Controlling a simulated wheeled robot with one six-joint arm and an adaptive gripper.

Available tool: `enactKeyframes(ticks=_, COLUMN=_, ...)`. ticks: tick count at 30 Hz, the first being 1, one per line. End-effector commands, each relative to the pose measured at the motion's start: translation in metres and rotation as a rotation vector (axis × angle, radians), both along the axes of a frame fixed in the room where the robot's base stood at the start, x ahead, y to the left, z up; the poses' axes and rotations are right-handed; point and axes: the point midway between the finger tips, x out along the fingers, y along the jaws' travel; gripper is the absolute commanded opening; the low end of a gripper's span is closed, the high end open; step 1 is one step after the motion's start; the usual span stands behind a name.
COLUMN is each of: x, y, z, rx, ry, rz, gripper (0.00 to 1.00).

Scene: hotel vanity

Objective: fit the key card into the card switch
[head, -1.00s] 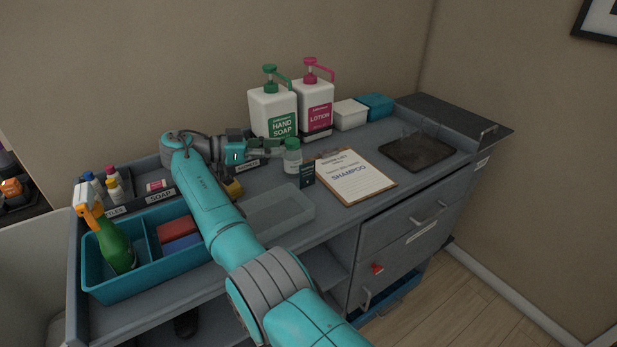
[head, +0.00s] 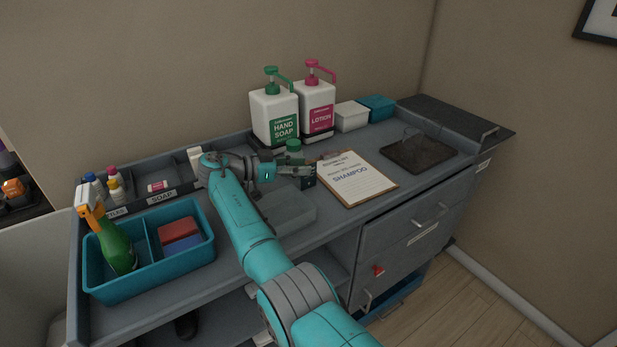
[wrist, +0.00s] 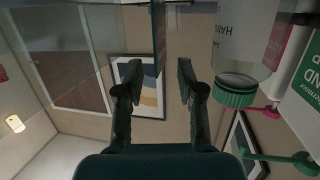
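My gripper (head: 303,171) is low over the middle of the counter in the head view. In the wrist view my gripper (wrist: 158,78) has its fingers apart, with no object visibly held between them. A small dark upright piece (head: 310,182) with faint markings stands just beyond the fingertips, left of the clipboard, and is partly hidden by them. It may be the card switch or the card; I cannot tell which. I cannot make out a separate key card in either view.
A clipboard (head: 357,180) lies to the right. A shallow clear tray (head: 287,212) lies in front. Hand soap (head: 274,115) and lotion (head: 317,108) stand behind.

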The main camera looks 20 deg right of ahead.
Motion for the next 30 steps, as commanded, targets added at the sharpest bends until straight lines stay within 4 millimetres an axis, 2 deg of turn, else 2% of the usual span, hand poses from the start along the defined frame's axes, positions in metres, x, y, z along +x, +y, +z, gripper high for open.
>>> enactKeyframes(ticks=3, x=0.0008, y=-0.0082, z=-0.0018, rx=0.0, ry=0.0, rz=0.0, gripper=0.38)
enactKeyframes(ticks=10, x=0.001, y=-0.0094, z=-0.0019, rx=0.0, ry=0.001, rz=0.0, gripper=0.38)
enactKeyframes(ticks=11, x=0.001, y=-0.0094, z=-0.0019, rx=0.0, ry=0.001, rz=0.0, gripper=0.35)
enactKeyframes(ticks=15, x=0.001, y=-0.0093, z=-0.0018, rx=0.0, ry=0.001, rz=0.0, gripper=0.01)
enactKeyframes(ticks=26, x=0.001, y=-0.0092, z=-0.0016, rx=0.0, ry=0.0, rz=0.0, gripper=0.0)
enactKeyframes(ticks=30, x=0.0013, y=-0.0091, z=0.0047, rx=0.0, ry=-0.001, rz=0.001, gripper=0.0)
